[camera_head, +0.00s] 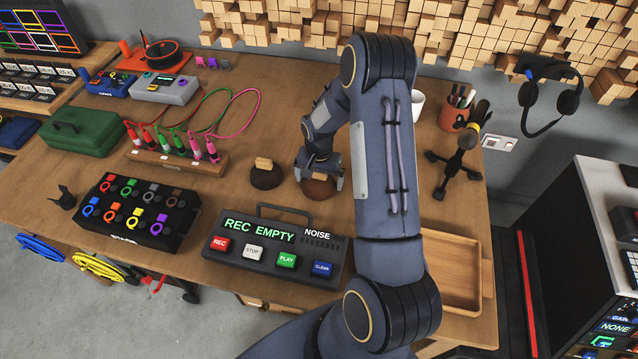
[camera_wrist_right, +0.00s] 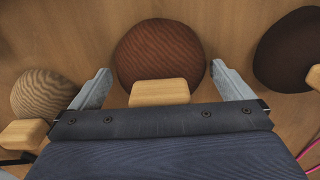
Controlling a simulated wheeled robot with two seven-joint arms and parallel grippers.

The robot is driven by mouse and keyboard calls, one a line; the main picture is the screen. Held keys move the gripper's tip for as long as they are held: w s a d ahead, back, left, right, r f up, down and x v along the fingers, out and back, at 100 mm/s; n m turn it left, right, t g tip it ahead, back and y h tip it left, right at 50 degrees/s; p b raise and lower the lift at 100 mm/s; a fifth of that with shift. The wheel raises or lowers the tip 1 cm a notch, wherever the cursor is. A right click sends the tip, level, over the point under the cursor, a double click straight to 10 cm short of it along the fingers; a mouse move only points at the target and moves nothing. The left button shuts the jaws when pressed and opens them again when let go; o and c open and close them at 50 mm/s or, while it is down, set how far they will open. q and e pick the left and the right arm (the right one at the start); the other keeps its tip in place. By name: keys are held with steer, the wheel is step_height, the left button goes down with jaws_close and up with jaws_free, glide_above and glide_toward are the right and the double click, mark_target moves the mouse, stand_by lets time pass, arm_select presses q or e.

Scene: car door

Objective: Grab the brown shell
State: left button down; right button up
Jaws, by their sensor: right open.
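The brown shell (camera_head: 319,189) is a reddish-brown dome on the wooden table, partly hidden under my right gripper (camera_head: 319,178) in the head view. In the right wrist view, the brown shell (camera_wrist_right: 158,48) lies between the two spread fingers of my right gripper (camera_wrist_right: 163,75), with a pale wooden block-like handle at its near side. A gap shows between the shell and each finger. The right gripper is open and empty. My left gripper is in neither view.
A dark shell (camera_head: 266,178) with a wooden handle sits just left. A pale striped shell (camera_wrist_right: 42,95) shows at the left in the wrist view. The REC panel (camera_head: 275,246) is in front; a cable rack (camera_head: 178,157) stands left. A wooden tray (camera_head: 452,268) lies right.

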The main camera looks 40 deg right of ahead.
steer(key=c, duration=1)
steer(key=shift+r, duration=0.1)
steer(key=shift+c, duration=0.2)
